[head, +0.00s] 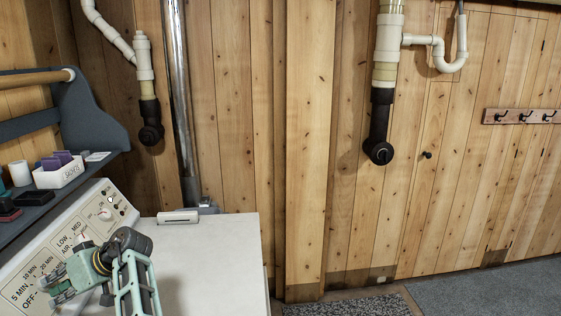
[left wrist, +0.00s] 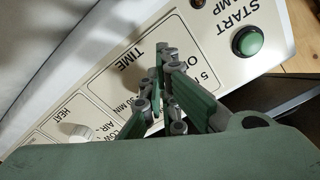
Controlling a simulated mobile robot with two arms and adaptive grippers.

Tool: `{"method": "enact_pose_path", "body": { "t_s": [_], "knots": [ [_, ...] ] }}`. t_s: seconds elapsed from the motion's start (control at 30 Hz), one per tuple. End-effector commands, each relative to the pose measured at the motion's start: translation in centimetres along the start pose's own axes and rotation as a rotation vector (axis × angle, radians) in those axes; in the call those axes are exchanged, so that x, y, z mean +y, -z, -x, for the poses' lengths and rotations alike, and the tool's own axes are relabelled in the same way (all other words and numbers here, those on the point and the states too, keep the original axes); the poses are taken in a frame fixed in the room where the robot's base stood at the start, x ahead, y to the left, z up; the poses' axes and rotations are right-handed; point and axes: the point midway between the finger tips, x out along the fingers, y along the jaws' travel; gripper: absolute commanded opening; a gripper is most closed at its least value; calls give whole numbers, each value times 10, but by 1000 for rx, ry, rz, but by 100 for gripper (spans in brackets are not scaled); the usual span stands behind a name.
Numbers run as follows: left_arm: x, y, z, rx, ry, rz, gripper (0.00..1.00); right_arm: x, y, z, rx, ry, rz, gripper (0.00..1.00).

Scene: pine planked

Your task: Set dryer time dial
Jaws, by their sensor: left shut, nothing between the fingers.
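The dryer's slanted white control panel (head: 38,252) is at the lower left of the head view and fills the upper middle of the left wrist view (left wrist: 108,85). It carries printed TIME, HEAT and START labels, with minute marks and OFF around the time dial's place. My left gripper (head: 56,287) is shut and empty, its fingers over the time area. In the left wrist view the fingers (left wrist: 164,80) cover the dial's place, so its setting is hidden, and I cannot tell whether they touch it. My right gripper is out of view.
A white heat knob (left wrist: 80,132) and a green START button (left wrist: 250,41) flank the time area. A dark shelf (head: 100,165) with a small white box (head: 60,172) stands behind the panel. The white dryer top (head: 215,265) is mostly clear.

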Motion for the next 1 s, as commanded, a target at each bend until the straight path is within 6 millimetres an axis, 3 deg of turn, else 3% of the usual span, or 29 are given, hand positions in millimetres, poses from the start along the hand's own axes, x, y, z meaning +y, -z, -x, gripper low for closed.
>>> {"method": "enact_pose_path", "body": {
  "t_s": [1.0],
  "knots": [
    [1, 7, -6, 1, 4, 2, 0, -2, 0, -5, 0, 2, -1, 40]
  ]
}}
